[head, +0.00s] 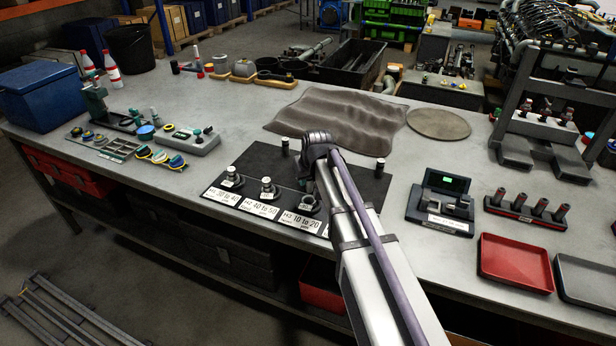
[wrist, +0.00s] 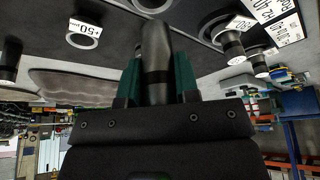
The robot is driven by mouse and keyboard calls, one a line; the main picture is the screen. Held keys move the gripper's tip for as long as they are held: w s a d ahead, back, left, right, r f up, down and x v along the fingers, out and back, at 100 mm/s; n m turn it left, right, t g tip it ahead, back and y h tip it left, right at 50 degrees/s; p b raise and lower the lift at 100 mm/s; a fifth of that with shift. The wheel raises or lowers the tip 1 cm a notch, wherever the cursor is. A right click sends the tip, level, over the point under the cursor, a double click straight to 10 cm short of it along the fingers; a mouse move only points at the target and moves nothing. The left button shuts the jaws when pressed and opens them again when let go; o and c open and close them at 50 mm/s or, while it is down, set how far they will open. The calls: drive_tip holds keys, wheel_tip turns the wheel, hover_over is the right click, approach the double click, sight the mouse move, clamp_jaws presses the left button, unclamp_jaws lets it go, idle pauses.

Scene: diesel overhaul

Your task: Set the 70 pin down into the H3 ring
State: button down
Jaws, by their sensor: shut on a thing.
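In the wrist view my gripper (wrist: 156,78) is shut on a dark cylindrical pin (wrist: 155,45), held between its green fingers. I take this as the 70 pin, though no number is readable on it. In the head view my wrist and arm hide the fingers and the held pin. The H3 ring (head: 308,204) sits behind its "10 to 20" label on the black board (head: 252,160), just left of my arm. A pale ring (wrist: 150,4), cut by the top edge of the wrist view, lies beyond the pin's tip. Whether the pin touches any ring cannot be told.
Pins stand at the H1 (head: 232,177) and H2 (head: 267,188) places. Two dark pins stand at the board's back, one left (head: 285,146) and one right (head: 380,168). A ring marked 50+ (wrist: 84,38) looks empty. A display stand (head: 443,203) is right of my arm.

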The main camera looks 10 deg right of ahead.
sight(310, 192)
drive_tip(key=shift+f+b, duration=2.9)
drive_tip(key=shift+f, duration=0.3)
drive_tip(key=shift+s+f, duration=0.1)
drive_tip(key=shift+s, duration=0.05)
drive_tip(key=shift+s+f+b, duration=0.15)
drive_tip(key=shift+s+b, duration=0.1)
drive_tip(key=shift+b, duration=0.15)
drive_tip(key=c, duration=1)
unclamp_jaws()
drive_tip(key=shift+o, duration=1.1)
drive_tip(key=p+v, duration=1.1)
drive_tip(key=shift+w+r, duration=0.25)
drive_tip(key=shift+r, duration=0.05)
drive_tip(key=shift+f, duration=0.15)
